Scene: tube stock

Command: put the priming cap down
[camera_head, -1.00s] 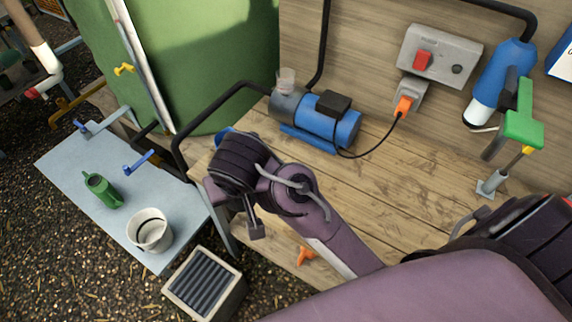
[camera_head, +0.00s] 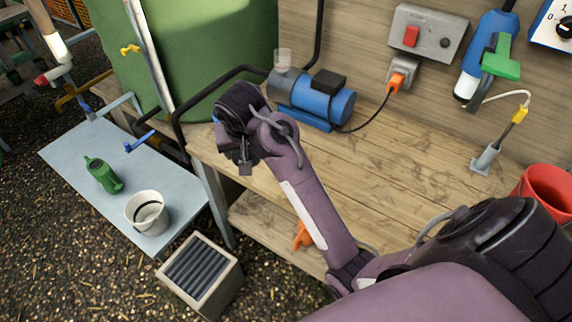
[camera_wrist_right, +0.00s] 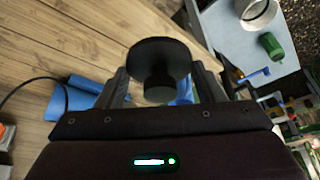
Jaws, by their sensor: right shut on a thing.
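In the right wrist view, the priming cap (camera_wrist_right: 160,68) is a black round disc with a short knob. It sits between the two fingers of my right gripper (camera_wrist_right: 165,90), which is shut on it. In the head view my right gripper (camera_head: 244,168) hangs over the left end of the wooden bench (camera_head: 395,165), in front of the pump. I cannot make out the cap there. The blue pump (camera_head: 318,100) stands on the bench with a clear cup (camera_head: 283,60) on its top. In the wrist view, blue pump parts (camera_wrist_right: 75,97) show beside and behind the fingers. My left gripper is not in view.
A slatted box (camera_head: 200,272) stands on the gravel. A red bucket (camera_head: 548,190) is at the right. The middle of the bench is clear.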

